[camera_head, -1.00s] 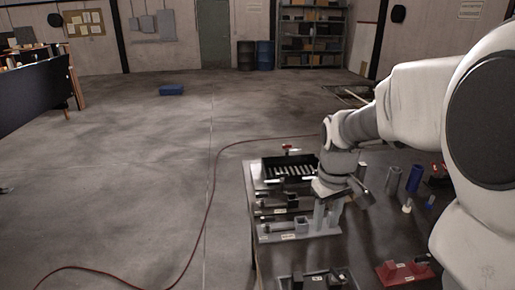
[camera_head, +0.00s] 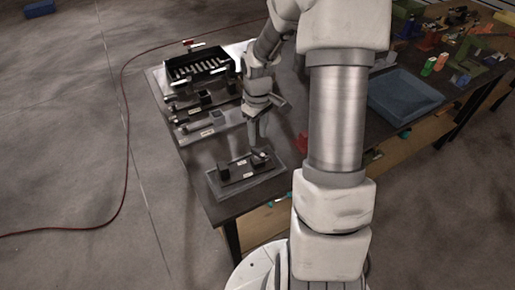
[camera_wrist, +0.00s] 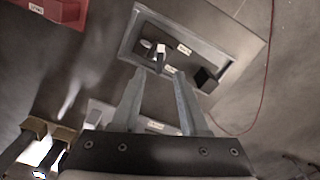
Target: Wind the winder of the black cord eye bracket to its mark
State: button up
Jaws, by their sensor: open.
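The black cord eye bracket appears to be the dark piece with black blocks on a grey plate (camera_head: 222,189) at the table's near left corner. Its left black block (camera_head: 223,171) stands apart from a dark part with a small pale bar (camera_head: 260,158), perhaps the winder. In the wrist view this pale-barred part (camera_wrist: 159,56) lies just beyond my fingertips, and the other black block (camera_wrist: 207,79) is to the right. My gripper (camera_head: 256,143) points down above the plate; its fingers are apart with nothing between them (camera_wrist: 158,90). The mark is too small to make out.
Behind stand other grey fixtures (camera_head: 212,131) and a black slotted tray (camera_head: 198,66). A red piece (camera_head: 302,144) is right of my gripper. A blue bin (camera_head: 405,97) sits further right. A red cable (camera_head: 125,130) lies on the floor.

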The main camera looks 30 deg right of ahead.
aim_at(258, 151)
notch_tip(258, 151, down, 7)
jog(key=shift+r, duration=0.1)
dwell(0.3)
grip_shut()
